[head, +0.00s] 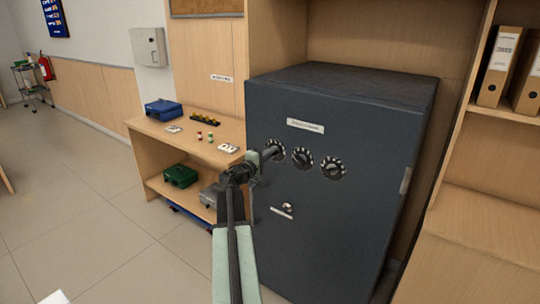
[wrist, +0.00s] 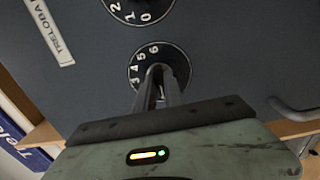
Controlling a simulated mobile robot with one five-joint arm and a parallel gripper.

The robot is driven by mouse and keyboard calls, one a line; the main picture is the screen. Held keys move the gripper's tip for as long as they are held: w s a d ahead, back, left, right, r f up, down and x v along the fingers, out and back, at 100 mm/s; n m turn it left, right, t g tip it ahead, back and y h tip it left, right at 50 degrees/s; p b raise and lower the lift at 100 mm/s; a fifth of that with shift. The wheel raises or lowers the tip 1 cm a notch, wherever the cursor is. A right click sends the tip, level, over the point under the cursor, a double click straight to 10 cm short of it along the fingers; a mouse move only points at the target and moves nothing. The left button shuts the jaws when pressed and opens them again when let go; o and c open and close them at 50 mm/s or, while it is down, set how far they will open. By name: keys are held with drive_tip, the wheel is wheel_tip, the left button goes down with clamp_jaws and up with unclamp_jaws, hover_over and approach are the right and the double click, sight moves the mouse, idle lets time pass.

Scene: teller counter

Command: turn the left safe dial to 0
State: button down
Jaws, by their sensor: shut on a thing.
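The dark grey safe (head: 330,240) has three black dials with white marks in a row on its door. My gripper (head: 266,156) reaches the left dial (head: 277,149) from the front. In the wrist view my gripper (wrist: 158,78) is shut on the knob of the left dial (wrist: 137,67), with its fingers covering part of the face. The middle dial (head: 303,157) and the right dial (head: 333,168) are free.
A small lock or handle (head: 287,208) sits lower on the safe door, and a label (head: 305,126) sits above the dials. A wooden shelf unit (head: 140,125) with boxes and small items stands left of the safe.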

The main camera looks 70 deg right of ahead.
drive_tip(key=shift+s, duration=0.1)
drive_tip(key=c, duration=1.4)
unclamp_jaws()
drive_tip(key=shift+c, duration=0.2)
drive_tip(key=v, duration=0.8)
drive_tip(key=shift+d, duration=0.1)
